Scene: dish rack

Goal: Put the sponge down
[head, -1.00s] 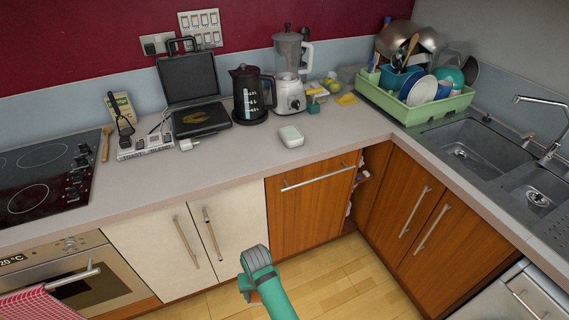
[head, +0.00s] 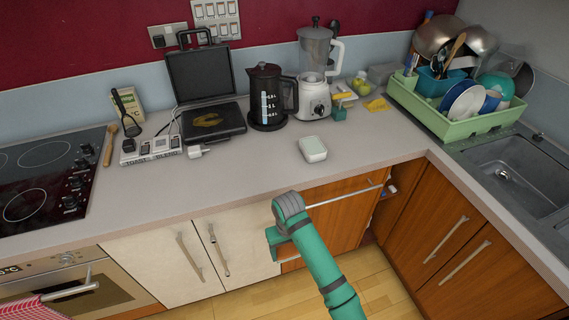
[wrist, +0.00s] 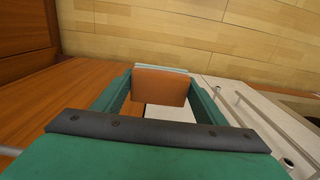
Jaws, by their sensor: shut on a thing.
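My gripper (head: 272,240) hangs in front of the counter, below the worktop edge, before the cupboard fronts. In the wrist view its two green fingers (wrist: 160,82) are shut on a flat orange-brown slab with a pale edge, which I take for the sponge (wrist: 160,90). The sponge is clear of any surface as far as I can see. The worktop (head: 250,172) lies above and behind my gripper.
A white box (head: 312,149) sits on the worktop near my gripper. A green dish rack (head: 455,127) and sink (head: 510,170) are right; a hob (head: 45,190) is left.

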